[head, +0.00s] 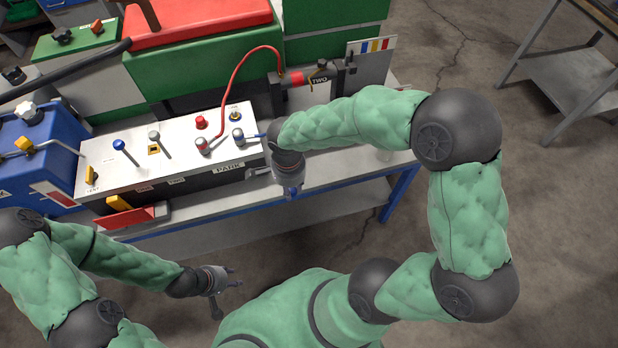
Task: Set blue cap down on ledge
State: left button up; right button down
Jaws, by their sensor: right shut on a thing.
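My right gripper (290,191) is shut on the blue cap (291,191), a small blue piece at its fingertips, mostly hidden by the fingers. It points down in front of the right end of the white control panel (185,150). The grey ledge (340,168) with a blue front edge runs below and beside the gripper. I cannot tell whether the cap touches it. My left gripper (229,291) is open and empty, in front of the bench and apart from it.
A red block (135,216) lies at the panel's front left. A grey table (570,75) stands at far right.

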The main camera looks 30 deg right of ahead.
jog(key=shift+s+f, duration=0.1)
jog(key=shift+d+f+m, duration=0.15)
jog(key=shift+d+m, duration=0.05)
jog(key=shift+m, duration=0.1)
jog(key=w+d+f+b, duration=0.3)
jog(key=w+d+f, duration=0.1)
jog(key=w+d, duration=0.2)
jog(key=b, duration=0.2)
send_over(309, 176)
jog(key=f, duration=0.5)
jog(key=shift+s+a, duration=0.2)
jog(key=shift+a, duration=0.05)
jog(key=shift+w+d+f, duration=0.15)
jog(key=shift+f, duration=0.05)
jog(key=shift+w+d+f+b, duration=0.1)
jog(key=shift+f+b, duration=0.35)
jog(key=shift+f, duration=1.15)
